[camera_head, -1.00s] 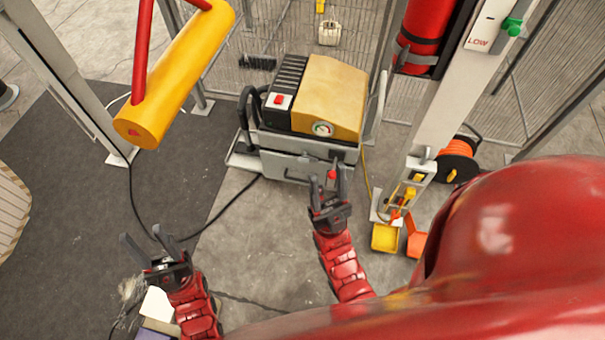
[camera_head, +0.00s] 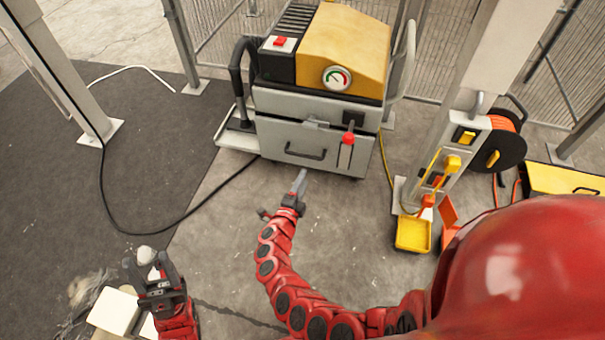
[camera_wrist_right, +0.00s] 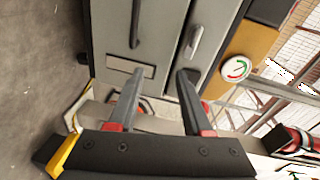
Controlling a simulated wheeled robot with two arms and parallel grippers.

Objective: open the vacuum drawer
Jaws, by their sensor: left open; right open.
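The vacuum machine (camera_head: 320,85) stands on the floor, with a yellow and black top, a round gauge and a grey body. Its lower front is a grey drawer (camera_head: 265,139) with a dark bar handle (camera_head: 305,153); it looks shut. In the right wrist view the handle (camera_wrist_right: 135,25) shows sideways, beyond the fingertips. My right gripper (camera_head: 299,180) is in front of and below the drawer, apart from the handle; it is open and empty in the right wrist view (camera_wrist_right: 156,95). My left gripper (camera_head: 150,268) is open at the lower left, away from the machine.
A lever with a red knob (camera_head: 348,139) sits on the machine's front, right of the handle. A post with a yellow tray (camera_head: 413,233) and an orange cable reel (camera_head: 500,145) stands at right. Pale blocks (camera_head: 112,312) lie by my left gripper. A black cable crosses the floor.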

